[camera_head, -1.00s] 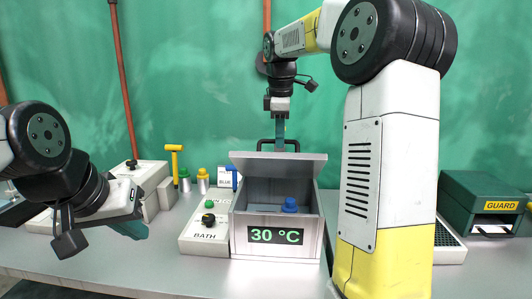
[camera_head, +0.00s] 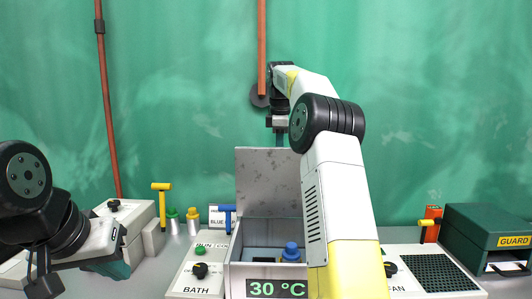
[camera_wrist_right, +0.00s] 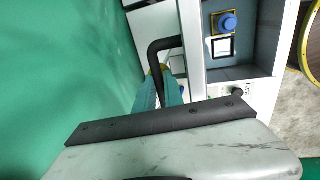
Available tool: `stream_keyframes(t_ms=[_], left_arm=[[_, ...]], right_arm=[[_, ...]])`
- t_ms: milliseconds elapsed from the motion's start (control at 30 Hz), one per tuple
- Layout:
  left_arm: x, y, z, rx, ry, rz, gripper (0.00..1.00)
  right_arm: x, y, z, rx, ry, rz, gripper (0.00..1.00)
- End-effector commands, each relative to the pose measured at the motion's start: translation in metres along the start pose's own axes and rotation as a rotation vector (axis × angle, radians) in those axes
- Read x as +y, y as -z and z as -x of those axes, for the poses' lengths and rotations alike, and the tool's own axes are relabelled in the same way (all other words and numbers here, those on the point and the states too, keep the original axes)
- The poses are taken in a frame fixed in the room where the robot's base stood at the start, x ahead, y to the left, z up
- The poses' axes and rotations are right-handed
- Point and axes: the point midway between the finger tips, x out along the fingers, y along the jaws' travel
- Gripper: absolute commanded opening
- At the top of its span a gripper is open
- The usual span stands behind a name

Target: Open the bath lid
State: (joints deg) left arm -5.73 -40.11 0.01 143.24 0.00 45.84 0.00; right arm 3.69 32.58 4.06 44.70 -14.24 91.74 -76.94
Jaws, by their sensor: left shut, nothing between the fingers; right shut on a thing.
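The bath (camera_head: 232,284) is a grey metal box with a 30 °C display, at the bottom middle of the head view. Its lid (camera_head: 268,180) stands about upright at the back, so the box is open from above. Inside is a blue knob (camera_head: 291,251), which also shows in the right wrist view (camera_wrist_right: 228,22). My right gripper (camera_wrist_right: 158,92) is shut on the lid's black handle (camera_wrist_right: 166,44); in the head view the lid hides the grip. My left gripper (camera_head: 118,268) is shut and empty at the lower left, apart from the bath.
A BATH control box (camera_head: 190,284) with green and black knobs adjoins the bath's left. Yellow and green weights, a yellow T-handle (camera_head: 162,205) and a blue T-handle stand behind it. A FAN unit (camera_head: 445,275) and a green GUARD box (camera_head: 480,235) are at the right.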

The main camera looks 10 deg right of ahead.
Motion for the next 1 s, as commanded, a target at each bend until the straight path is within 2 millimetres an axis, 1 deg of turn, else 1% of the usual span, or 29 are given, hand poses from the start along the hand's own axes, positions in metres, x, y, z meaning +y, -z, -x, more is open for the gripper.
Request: stream_keyframes(t_ms=[33,100,300,833,867,900,933,1000], left_arm=[[0.000,0.000,0.000,0.000,0.000,0.000,0.00],[0.000,0.000,0.000,0.000,0.000,0.000,0.00],[0.000,0.000,0.000,0.000,0.000,0.000,0.00],[0.000,0.000,0.000,0.000,0.000,0.000,0.00],[0.000,0.000,0.000,0.000,0.000,0.000,0.00],[0.000,0.000,0.000,0.000,0.000,0.000,0.00],[0.000,0.000,0.000,0.000,0.000,0.000,0.00],[0.000,0.000,0.000,0.000,0.000,0.000,0.00]], right_arm=[[0.006,-0.002,-0.002,-0.002,-0.004,-0.001,0.00],[0.012,-0.001,-0.005,-0.002,-0.005,-0.001,0.00],[0.021,-0.001,-0.009,-0.001,-0.007,-0.001,0.00],[0.025,-0.002,-0.008,0.001,-0.014,-0.001,0.00],[0.025,-0.002,-0.007,0.001,-0.015,-0.001,0.18],[0.025,-0.001,-0.008,0.001,-0.014,-0.001,0.26],[0.025,-0.001,-0.008,0.001,-0.013,-0.001,0.32],[0.025,-0.001,-0.009,0.001,-0.011,-0.001,0.34]])
